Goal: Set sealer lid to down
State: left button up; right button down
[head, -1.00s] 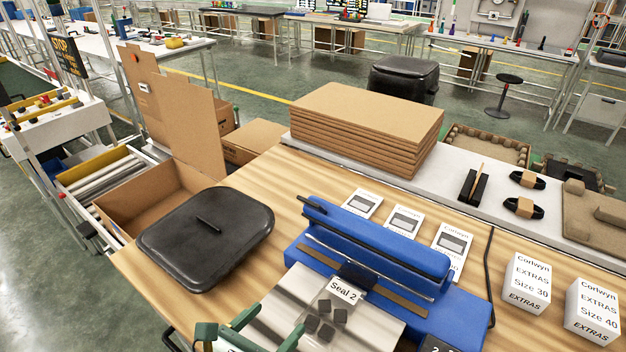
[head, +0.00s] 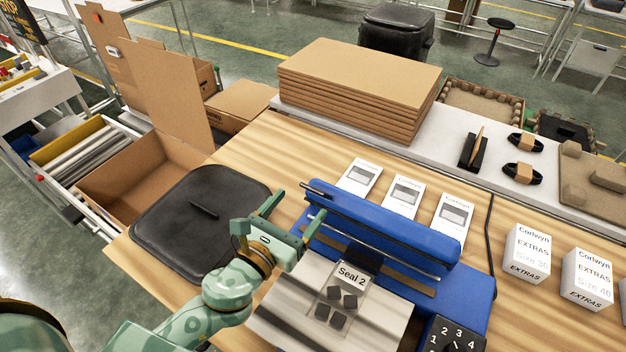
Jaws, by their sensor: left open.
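The blue sealer (head: 470,295) stands on the wooden table. Its long blue lid (head: 385,225) is raised at the back, above the sealing bar, with a thin metal rod along its front. A clear bag labelled "Seal 2" (head: 343,298), holding several dark pieces, lies on the metal plate (head: 285,308) in front, its top end at the bar. My left gripper (head: 294,218) is open and empty at the left end of the lid, its fingers close to the lid's end; contact cannot be told. My right gripper is out of view.
A black lid-like tray (head: 185,240) lies to the left, close to my left arm. A numbered dial (head: 455,338) sits at the sealer's front right. White boxes (head: 527,253) stand to the right, a cardboard stack (head: 350,95) behind, and an open carton (head: 125,190) at the left.

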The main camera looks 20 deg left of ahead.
aim_at(312, 190)
pick_arm(q)
jog(key=w, duration=0.3)
jog(key=w+d, duration=0.1)
jog(key=w, duration=0.2)
jog(key=shift+d, duration=0.1)
jog(key=shift+w+d, duration=0.1)
jog(key=shift+w, duration=0.2)
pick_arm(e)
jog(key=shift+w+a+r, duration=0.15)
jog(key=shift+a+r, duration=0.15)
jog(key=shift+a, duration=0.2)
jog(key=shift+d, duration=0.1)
